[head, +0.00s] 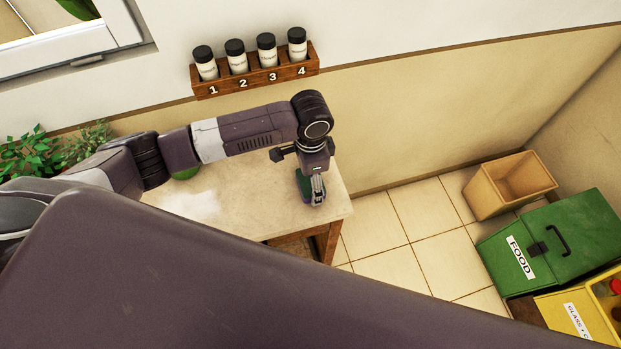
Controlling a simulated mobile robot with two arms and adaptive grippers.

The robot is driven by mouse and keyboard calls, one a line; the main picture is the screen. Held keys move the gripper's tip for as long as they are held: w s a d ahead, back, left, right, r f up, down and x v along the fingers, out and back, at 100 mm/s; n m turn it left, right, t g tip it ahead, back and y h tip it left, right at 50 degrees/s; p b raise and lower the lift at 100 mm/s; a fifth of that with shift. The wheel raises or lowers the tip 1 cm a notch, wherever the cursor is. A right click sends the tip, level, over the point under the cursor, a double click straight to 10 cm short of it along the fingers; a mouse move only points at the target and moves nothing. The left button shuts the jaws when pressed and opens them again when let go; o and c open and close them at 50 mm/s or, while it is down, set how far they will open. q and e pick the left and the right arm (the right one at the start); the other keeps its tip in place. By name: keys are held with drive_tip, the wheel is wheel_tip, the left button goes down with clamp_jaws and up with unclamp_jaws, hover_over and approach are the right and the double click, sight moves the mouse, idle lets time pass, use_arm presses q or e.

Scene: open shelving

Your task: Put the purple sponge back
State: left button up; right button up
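My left gripper (318,195) points down over the right end of the light table (250,212). A small block with a green face and a purplish edge (304,186), which looks like the sponge, is right against the gripper's left side. The gripper partly covers it. I cannot tell whether the fingers are closed on it or whether it rests on the table. My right gripper is not in view.
A wooden rack (258,80) with several numbered, black-capped jars hangs on the wall. A green round thing (185,173) lies partly hidden under my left arm. Right, on the floor, stand an open tan bin (480,192), a green FOOD bin (575,225) and a yellow bin (555,305).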

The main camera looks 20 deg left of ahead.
use_arm(q)
drive_tip(key=shift+o, duration=0.8)
drive_tip(key=shift+r, duration=0.2)
wheel_tip(320, 180, up, 12)
drive_tip(key=b, duration=0.2)
drive_tip(key=shift+b, duration=0.4)
drive_tip(key=shift+f, duration=0.1)
